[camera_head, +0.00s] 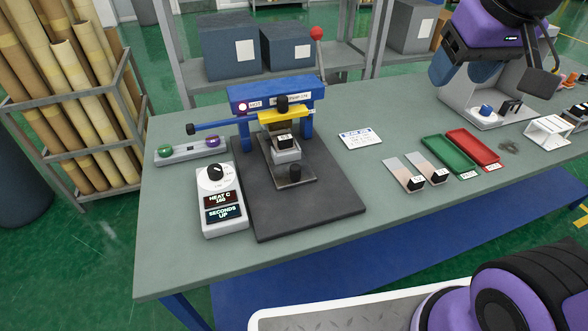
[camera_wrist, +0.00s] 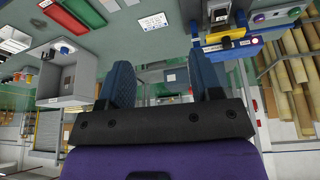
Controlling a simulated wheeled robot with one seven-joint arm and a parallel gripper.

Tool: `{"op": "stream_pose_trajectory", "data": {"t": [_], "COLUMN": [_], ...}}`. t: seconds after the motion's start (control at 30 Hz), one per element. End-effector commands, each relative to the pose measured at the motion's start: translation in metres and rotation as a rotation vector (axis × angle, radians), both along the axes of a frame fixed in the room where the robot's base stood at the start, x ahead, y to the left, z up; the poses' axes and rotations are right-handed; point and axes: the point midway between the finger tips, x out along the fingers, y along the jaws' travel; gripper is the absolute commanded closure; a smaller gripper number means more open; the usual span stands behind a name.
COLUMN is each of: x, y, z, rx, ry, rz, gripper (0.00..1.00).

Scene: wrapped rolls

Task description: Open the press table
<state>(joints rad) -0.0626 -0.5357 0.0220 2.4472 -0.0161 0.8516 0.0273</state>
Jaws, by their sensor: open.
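The press (camera_head: 240,97) is a blue frame with a yellow bar (camera_head: 285,115) on a dark base plate (camera_head: 335,205). Its press table seems to be the grey plate (camera_head: 275,172) under the yellow bar, reaching toward the front, with a black knob (camera_head: 295,173) near its front end. A pale block with a black labelled piece (camera_head: 285,142) stands on it; the yellow bar partly hides its back. A red-ball lever (camera_head: 316,33) rises behind. My gripper (camera_head: 460,75) is high at the right, far from the press, open and empty; its blue fingers show in the wrist view (camera_wrist: 162,72).
A control box (camera_head: 221,200) with a dial stands left of the press. Green (camera_head: 450,154) and red (camera_head: 473,148) trays, two labelled strips (camera_head: 403,172) and a grey stand (camera_head: 480,112) lie to the right. A rack of rolls (camera_head: 85,90) is at the left. The table's front middle is clear.

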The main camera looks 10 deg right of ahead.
Motion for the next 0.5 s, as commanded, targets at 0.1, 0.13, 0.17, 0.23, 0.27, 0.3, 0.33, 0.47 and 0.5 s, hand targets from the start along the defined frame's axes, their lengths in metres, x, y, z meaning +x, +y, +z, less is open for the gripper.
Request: {"op": "stream_pose_trajectory", "data": {"t": [0.1,0.13,0.17,0.23,0.27,0.3,0.33,0.47,0.5], "x": [0.032,0.039,0.046,0.063,0.071,0.08,0.087,0.115,0.123], "y": [0.013,0.017,0.02,0.029,0.033,0.039,0.043,0.063,0.069], "z": [-0.011,-0.014,-0.017,-0.026,-0.03,-0.036,-0.041,-0.063,-0.072], "rx": [-0.01,-0.013,-0.016,-0.021,-0.023,-0.025,-0.027,-0.036,-0.039], "ry": [0.043,0.052,0.06,0.082,0.09,0.102,0.111,0.148,0.161], "rz": [0.032,0.039,0.048,0.066,0.074,0.084,0.092,0.127,0.138], "gripper": [0.41,0.41,0.41,0.41,0.41,0.41,0.41,0.41,0.41]}}
